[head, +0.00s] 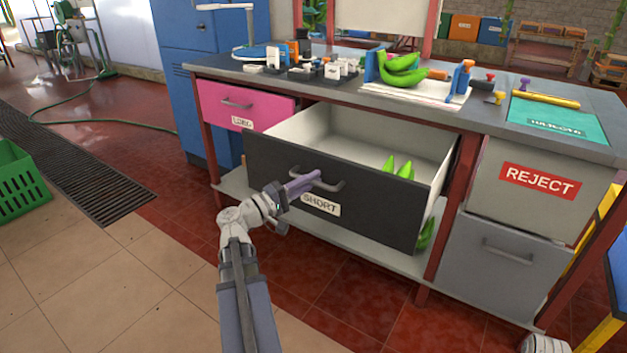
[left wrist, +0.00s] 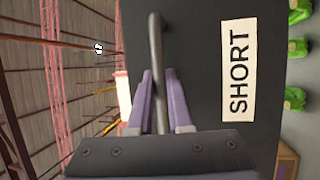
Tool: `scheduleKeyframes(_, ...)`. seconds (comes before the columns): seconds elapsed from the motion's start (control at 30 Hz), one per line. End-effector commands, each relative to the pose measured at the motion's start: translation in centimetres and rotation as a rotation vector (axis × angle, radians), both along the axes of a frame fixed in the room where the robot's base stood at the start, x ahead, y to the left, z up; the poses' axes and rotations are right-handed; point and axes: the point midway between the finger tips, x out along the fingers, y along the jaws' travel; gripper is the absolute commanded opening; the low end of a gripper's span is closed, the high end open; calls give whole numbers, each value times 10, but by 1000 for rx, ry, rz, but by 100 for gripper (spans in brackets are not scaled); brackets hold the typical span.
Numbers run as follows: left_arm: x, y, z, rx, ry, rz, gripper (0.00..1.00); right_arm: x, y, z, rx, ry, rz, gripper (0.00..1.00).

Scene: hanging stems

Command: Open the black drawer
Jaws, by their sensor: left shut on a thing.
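The black drawer (head: 272,172) is pulled well out from the workbench, and its pale inside shows. Its front carries a white label reading SHORT (head: 320,204) and a grey bar handle (head: 335,184). My left gripper (head: 303,183) is at the left part of that handle. In the left wrist view its purple fingers (left wrist: 160,100) are on both sides of the handle bar (left wrist: 156,45), shut on it. Green bananas (head: 398,168) lie in the drawer. My right gripper does not show clearly; only a pale piece of my body is at the bottom right edge.
A pink drawer (head: 243,105) is shut at the left. A REJECT bin (head: 540,183) and a grey drawer (head: 508,262) are at the right. More bananas (head: 402,70) and tools lie on the bench top. The floor in front is clear; a green crate (head: 18,185) stands far left.

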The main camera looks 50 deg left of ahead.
Motion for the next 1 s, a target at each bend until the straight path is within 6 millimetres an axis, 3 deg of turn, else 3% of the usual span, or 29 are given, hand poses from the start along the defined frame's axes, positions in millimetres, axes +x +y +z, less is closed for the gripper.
scheduleKeyframes(0.17,0,0,0,0,1,-1,0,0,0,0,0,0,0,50)
scheduleKeyframes(0.2,0,0,0,0,1,-1,20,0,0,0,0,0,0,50)
scheduleKeyframes(0.47,0,0,0,0,1,0,47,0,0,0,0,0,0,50)
scheduleKeyframes(0.77,-4,1,-1,0,0,2,47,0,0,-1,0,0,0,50)
scheduleKeyframes(1.0,-41,7,-9,0,1,5,47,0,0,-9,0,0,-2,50)
